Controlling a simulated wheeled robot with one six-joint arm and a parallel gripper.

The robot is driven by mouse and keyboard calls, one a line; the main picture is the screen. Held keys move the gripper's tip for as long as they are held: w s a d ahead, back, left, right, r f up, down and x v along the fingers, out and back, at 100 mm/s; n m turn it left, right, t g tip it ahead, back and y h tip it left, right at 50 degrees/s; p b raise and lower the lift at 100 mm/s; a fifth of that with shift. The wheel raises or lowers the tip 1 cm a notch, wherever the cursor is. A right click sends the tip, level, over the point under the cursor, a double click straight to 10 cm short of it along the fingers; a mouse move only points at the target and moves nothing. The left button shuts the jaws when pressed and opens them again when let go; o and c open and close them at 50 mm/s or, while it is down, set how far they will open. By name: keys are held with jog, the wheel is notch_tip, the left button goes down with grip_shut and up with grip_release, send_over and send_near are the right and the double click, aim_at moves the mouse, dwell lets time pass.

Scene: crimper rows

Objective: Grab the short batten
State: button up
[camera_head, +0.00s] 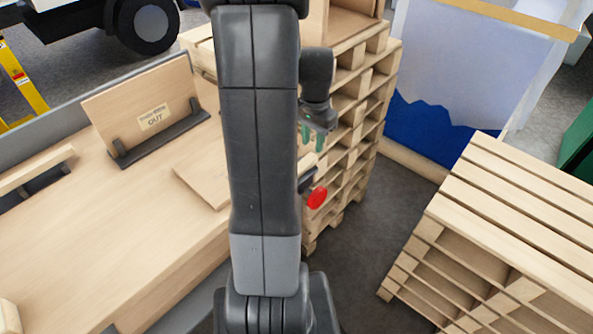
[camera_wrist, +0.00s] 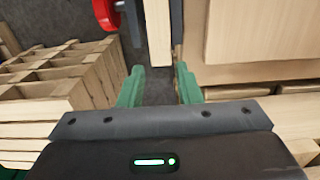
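A pale wooden batten (camera_wrist: 158,30) runs down from the top of the wrist view, and its near end stops close to the line of my fingertips. In the head view a pale wood end (camera_head: 309,160), probably the same batten, shows beside my arm, which hides the rest. My gripper (camera_wrist: 160,80) has two green fingers set apart, with dark floor visible between them and nothing held. The batten's end lines up with the gap. In the head view my gripper (camera_head: 318,136) hangs in front of the pallet stack, above that wood end.
A dark clamp with a red knob (camera_head: 317,197) sits close beside the batten; the red part also shows in the wrist view (camera_wrist: 106,13). A workbench (camera_head: 60,245) is left, a pallet stack (camera_head: 375,85) behind, another pallet pile (camera_head: 520,210) right. Floor between them is clear.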

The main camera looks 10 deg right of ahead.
aim_at(312, 155)
jog(key=shift+w+d+f, duration=0.1)
jog(key=shift+f, duration=1.35)
jog(key=shift+w+f, duration=0.1)
jog(key=shift+f, duration=1.3)
jog(key=c, duration=0.6)
